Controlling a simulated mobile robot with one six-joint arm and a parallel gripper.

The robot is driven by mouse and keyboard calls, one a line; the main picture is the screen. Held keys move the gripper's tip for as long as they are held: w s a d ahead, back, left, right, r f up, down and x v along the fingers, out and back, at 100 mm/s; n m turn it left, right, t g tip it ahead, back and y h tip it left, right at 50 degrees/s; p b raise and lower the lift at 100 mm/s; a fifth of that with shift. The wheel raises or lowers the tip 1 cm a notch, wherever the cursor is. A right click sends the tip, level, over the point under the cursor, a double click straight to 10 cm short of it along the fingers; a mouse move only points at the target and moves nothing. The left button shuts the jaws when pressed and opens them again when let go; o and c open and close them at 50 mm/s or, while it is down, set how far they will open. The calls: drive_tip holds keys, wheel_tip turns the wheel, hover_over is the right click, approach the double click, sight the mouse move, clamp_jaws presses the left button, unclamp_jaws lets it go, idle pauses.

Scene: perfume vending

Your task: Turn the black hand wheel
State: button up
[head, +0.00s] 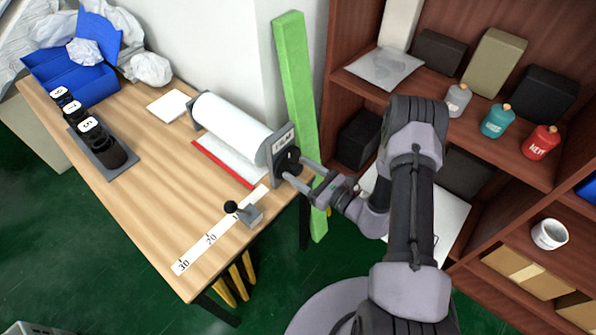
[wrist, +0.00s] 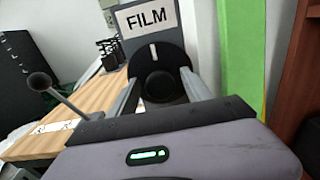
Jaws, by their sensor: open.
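The black hand wheel (head: 287,161) is mounted on the grey end plate of the film roll stand at the right edge of the wooden table. In the wrist view the wheel (wrist: 158,74) faces me, with a round central hub and a white mark at its top. My gripper (head: 291,170) reaches in from the right, its fingers level and pointing at the wheel. In the wrist view my gripper (wrist: 157,85) is open, with one finger on each side of the hub. Whether the fingers touch the wheel cannot be told.
The white film roll (head: 232,124) lies behind the end plate. A lever with a black ball (head: 231,206) stands by a numbered scale (head: 208,240) on the table. A green board (head: 296,80) leans close behind my gripper. Brown shelves (head: 500,145) stand at the right.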

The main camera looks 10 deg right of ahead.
drive_tip(key=shift+w+a, duration=0.3)
drive_tip(key=shift+w, duration=0.05)
clamp_jaws()
